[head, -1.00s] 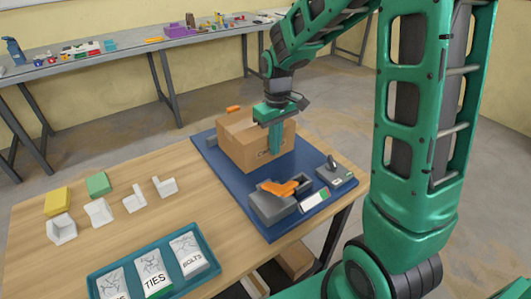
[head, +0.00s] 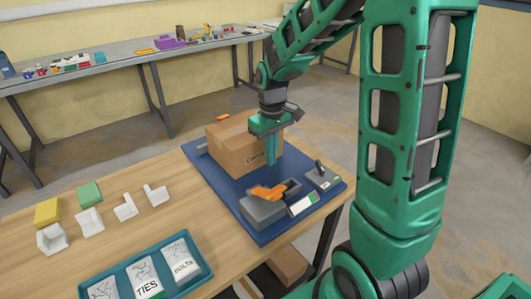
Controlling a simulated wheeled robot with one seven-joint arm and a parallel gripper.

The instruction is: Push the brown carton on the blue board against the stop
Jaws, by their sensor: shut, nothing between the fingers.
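The brown carton (head: 232,152) stands upright on the blue board (head: 222,193), toward its back. I cannot tell whether the fingers touch the carton.
A grey block with an orange tool (head: 268,192) and a grey device (head: 321,177) sit on the board's front right. A teal tray (head: 180,285) with labelled packets and several white pieces (head: 125,207) lie left on the wooden table. An orange item (head: 222,117) shows at the carton's top back edge.

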